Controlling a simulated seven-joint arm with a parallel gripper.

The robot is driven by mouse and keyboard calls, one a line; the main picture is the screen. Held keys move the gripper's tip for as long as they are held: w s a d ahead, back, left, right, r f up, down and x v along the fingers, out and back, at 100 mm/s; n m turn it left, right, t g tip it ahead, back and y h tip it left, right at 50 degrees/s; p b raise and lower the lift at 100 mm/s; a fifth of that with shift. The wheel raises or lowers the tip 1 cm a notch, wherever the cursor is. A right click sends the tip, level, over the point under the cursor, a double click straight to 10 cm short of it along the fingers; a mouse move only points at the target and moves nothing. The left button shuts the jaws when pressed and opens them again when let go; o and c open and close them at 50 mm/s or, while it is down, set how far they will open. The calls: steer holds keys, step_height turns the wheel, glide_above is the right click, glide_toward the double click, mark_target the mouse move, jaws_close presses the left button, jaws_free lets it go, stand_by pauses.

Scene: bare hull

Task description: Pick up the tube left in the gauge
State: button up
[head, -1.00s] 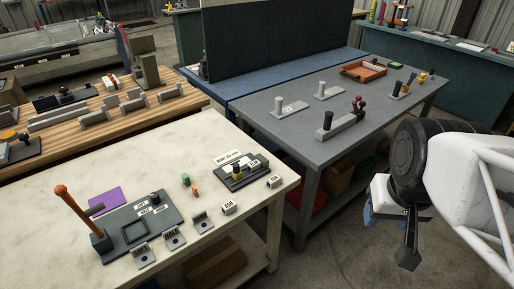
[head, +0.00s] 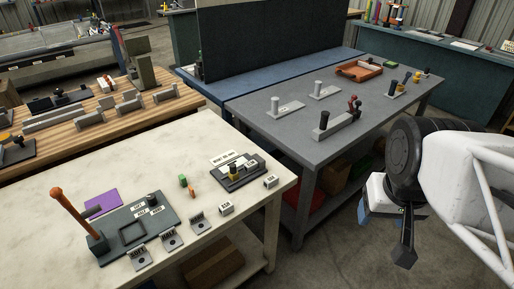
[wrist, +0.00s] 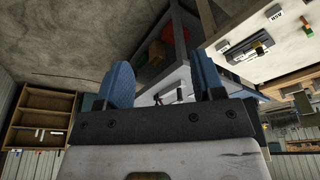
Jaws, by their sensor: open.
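My gripper (head: 384,228) hangs at the right of the head view, over the floor in front of the grey table, with nothing in it. In the wrist view its two blue fingers (wrist: 162,80) are spread apart with empty space between them. On the white table, a dark fixture (head: 240,178) holds a small upright yellow-and-black piece. On the grey table, a grey bar (head: 338,127) carries a short dark upright cylinder (head: 324,120) and a red-knobbed part (head: 354,103). I cannot tell for sure which of these is the gauge or the tube.
The white table (head: 150,160) also bears a dark plate with an orange post (head: 68,212), a purple sheet (head: 102,199) and several small labelled blocks. The grey table (head: 270,126) has two upright grey posts and an orange tray (head: 358,71). Floor shows between them.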

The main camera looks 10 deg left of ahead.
steer(key=shift+w, duration=0.1)
steer(key=n+g, duration=0.3)
steer(key=n, duration=2.4)
glide_above(249, 164)
steer(key=f, duration=2.1)
steer(key=shift+d, duration=0.25)
steer(key=shift+a+f, duration=0.25)
steer(key=shift+f, duration=0.1)
steer(key=shift+f, duration=1.2)
